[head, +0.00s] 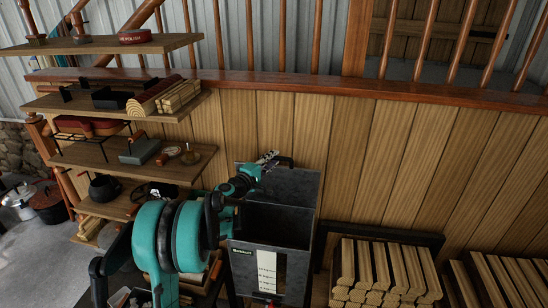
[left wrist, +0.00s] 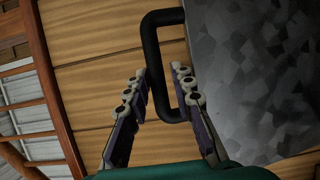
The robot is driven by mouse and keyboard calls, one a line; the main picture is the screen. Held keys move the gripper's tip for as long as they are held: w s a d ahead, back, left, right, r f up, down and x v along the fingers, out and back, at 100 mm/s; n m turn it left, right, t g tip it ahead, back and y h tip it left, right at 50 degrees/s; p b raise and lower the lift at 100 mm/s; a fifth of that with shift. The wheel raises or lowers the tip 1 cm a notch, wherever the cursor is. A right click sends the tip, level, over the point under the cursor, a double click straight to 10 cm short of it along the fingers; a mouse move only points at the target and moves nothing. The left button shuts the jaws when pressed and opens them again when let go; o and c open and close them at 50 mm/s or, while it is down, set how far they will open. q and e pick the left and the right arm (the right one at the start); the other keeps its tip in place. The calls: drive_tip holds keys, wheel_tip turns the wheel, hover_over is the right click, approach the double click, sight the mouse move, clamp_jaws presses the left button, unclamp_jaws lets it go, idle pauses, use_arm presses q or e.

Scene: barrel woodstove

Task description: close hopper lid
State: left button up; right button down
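The hopper (head: 242,262) is a dark grey metal box with a white label, standing against the wood-panelled wall. Its grey lid (head: 295,185) stands raised at the back, so the box is open. A black loop handle (head: 286,161) is on the lid's upper edge. My left gripper (head: 268,161) is at that edge, beside the handle. In the left wrist view my left gripper (left wrist: 160,82) is open, with the long bar of the handle (left wrist: 155,60) between its fingers and a gap visible. The mottled lid (left wrist: 260,70) fills the right side. My right gripper is not seen.
Shelves (head: 130,107) with small items stand at the left, close to my left arm. A rack of split firewood (head: 380,268) stands to the right of the hopper. A wooden railing (head: 300,82) runs along the wall above.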

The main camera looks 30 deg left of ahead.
use_arm(q)
drive_tip(key=shift+w+d, duration=0.15)
drive_tip(key=shift+w, duration=0.35)
drive_tip(key=shift+c, duration=0.4)
clamp_jaws()
